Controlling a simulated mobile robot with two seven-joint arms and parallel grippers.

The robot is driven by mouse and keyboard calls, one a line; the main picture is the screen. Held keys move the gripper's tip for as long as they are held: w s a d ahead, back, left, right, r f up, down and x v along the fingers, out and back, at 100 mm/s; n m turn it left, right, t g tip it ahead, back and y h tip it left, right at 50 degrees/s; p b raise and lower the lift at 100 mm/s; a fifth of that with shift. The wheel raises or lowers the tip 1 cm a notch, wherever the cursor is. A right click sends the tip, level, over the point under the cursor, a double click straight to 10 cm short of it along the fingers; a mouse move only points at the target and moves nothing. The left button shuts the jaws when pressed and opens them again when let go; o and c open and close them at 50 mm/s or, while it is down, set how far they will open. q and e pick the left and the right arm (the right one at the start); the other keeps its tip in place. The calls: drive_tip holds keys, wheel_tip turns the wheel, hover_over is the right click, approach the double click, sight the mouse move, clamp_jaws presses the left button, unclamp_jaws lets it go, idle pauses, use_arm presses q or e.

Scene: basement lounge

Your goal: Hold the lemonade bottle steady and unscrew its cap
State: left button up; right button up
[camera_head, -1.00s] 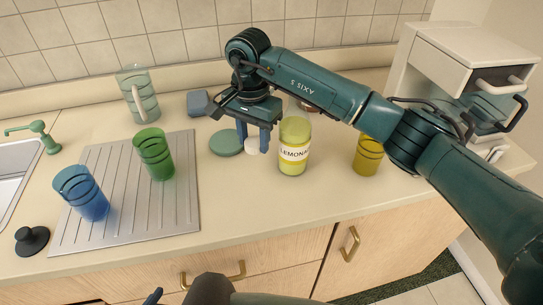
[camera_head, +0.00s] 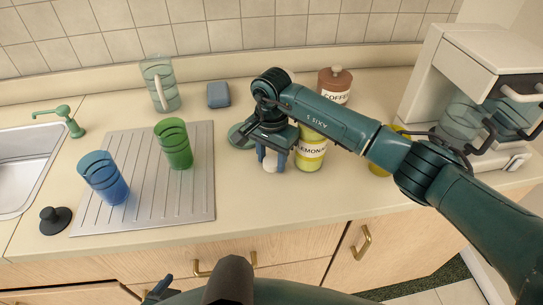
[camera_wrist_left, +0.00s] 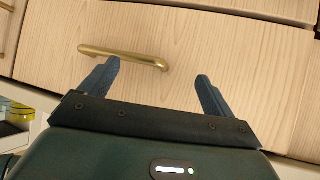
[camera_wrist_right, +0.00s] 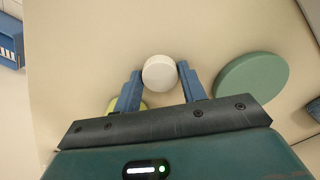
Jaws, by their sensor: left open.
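The lemonade bottle (camera_head: 311,150), yellow-green with a white label, stands upright on the counter in the head view. Its top is partly covered by my right arm. My right gripper (camera_wrist_right: 160,70) is shut on the round white cap (camera_wrist_right: 160,74), just left of the bottle. The cap also shows between the fingertips in the head view (camera_head: 270,163), apart from the bottle. A sliver of yellow-green shows behind one finger in the right wrist view. My left gripper (camera_wrist_left: 158,70) is open and empty, low in front of the cabinet drawers.
A green disc (camera_head: 240,136) lies behind my right gripper. A yellow cup (camera_head: 379,168) is partly hidden by my right arm. Blue (camera_head: 104,178) and green (camera_head: 174,144) cups stand on the drainer (camera_head: 145,205). A coffee jar (camera_head: 335,84) stands behind; bare counter lies in front.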

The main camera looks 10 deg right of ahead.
sight(272, 161)
drive_tip(key=o, duration=0.4)
wheel_tip(272, 161, up, 12)
drive_tip(key=shift+r+b, duration=0.2)
drive_tip(key=shift+b, duration=0.55)
